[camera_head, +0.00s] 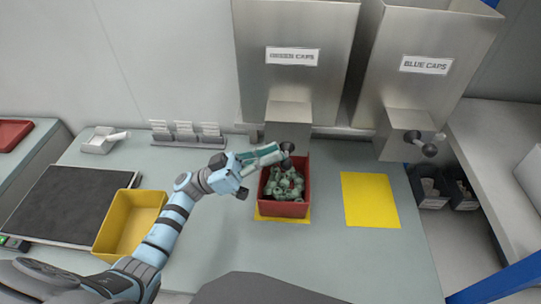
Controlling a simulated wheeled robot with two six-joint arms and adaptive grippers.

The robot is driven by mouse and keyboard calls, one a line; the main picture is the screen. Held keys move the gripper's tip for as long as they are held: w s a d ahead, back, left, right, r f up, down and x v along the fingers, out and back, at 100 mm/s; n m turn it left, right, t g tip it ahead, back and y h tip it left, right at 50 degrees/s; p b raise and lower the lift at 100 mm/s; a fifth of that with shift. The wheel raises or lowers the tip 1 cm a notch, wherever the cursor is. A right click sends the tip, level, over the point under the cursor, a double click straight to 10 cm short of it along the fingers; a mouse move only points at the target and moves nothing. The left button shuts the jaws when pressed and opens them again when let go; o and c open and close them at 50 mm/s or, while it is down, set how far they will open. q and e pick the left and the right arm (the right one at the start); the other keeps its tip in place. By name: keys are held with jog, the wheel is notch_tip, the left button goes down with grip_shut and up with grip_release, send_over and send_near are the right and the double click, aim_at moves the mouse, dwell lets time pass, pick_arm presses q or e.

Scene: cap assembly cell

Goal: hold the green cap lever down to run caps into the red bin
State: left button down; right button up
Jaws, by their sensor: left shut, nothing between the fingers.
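The green caps hopper (292,85) is a steel box on the back wall, with its label on the front and a chute (287,118) below. The green cap lever has a dark round knob (287,147) at the chute's mouth. My left gripper (280,151) is shut and empty, with its tips at the knob; I cannot tell whether they touch it. The red bin (287,209) stands below the chute on a yellow mat and holds many green caps (285,186). My right gripper does not show.
The blue caps hopper (424,85) hangs at right with its own knob (430,150). A bare yellow mat (369,201) lies right of the red bin. A yellow bin (128,222) and a dark mat (62,204) are at left. Dark bins (431,188) sit at right.

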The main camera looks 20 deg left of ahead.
pick_arm(q)
notch_tip(320, 180, down, 7)
jog(key=s+m+g+b, duration=0.1)
jog(key=m+g+b, duration=0.7)
jog(key=m+b, duration=0.4)
jog(key=shift+s+d+h+b, duration=0.2)
jog(key=shift+s+h+b, duration=0.1)
jog(key=shift+h, duration=0.1)
jog(key=shift+f, duration=0.1)
jog(key=v, duration=0.7)
jog(key=shift+a, duration=0.3)
